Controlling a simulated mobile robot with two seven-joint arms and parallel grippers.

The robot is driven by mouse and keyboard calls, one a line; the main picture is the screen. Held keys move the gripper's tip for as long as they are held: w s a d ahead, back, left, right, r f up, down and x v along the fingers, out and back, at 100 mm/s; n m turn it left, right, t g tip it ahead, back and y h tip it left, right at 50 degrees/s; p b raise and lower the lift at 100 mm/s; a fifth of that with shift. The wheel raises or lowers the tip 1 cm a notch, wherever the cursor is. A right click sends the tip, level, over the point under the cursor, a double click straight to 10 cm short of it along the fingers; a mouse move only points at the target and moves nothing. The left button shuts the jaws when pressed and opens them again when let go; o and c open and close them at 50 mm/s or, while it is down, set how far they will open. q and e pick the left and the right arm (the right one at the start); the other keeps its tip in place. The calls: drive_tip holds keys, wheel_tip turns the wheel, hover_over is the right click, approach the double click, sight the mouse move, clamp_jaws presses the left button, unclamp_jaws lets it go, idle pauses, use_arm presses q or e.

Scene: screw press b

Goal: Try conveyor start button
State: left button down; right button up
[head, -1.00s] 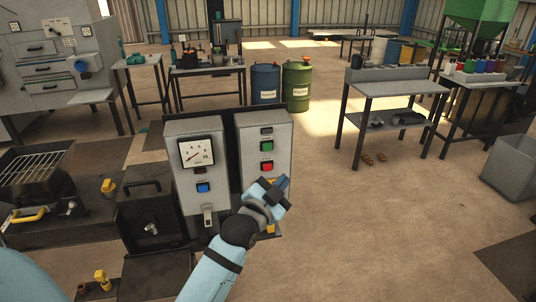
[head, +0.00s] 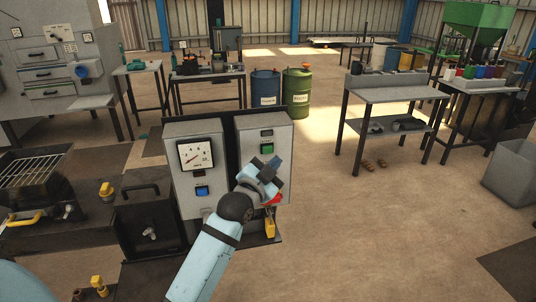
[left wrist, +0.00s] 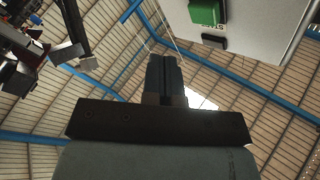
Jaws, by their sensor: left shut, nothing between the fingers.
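The green button (head: 267,148) is on the front of the right grey control box (head: 281,130). In the left wrist view a green button (left wrist: 208,12) shows at the top beside a partly readable label. My left gripper (head: 277,164) is shut and empty, in front of the right box just below the green button. The fingers (left wrist: 165,72) point up towards the box in the left wrist view, with the button above and right of them. Contact is not visible. The gripper hides the box's red button. My right gripper is out of view.
The left grey box has a dial gauge (head: 195,154) and a blue button (head: 202,190). A red part (head: 273,199) and a yellow part (head: 269,227) show below the gripper. A black unit (head: 146,208) stands to the left.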

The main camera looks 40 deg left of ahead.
sight(268, 150)
use_arm(q)
drive_tip(key=shift+w+a, duration=1.05)
drive_tip(key=shift+a, duration=0.1)
idle(1.3)
drive_tip(key=shift+w+a+p, duration=0.25)
drive_tip(key=shift+a+p, duration=0.1)
drive_tip(key=shift+w+a, duration=0.3)
idle(0.7)
drive_tip(key=shift+s, duration=0.1)
drive_tip(key=shift+s+d+p, duration=0.5)
drive_tip(key=shift+d+p, duration=0.05)
drive_tip(key=shift+d, duration=0.1)
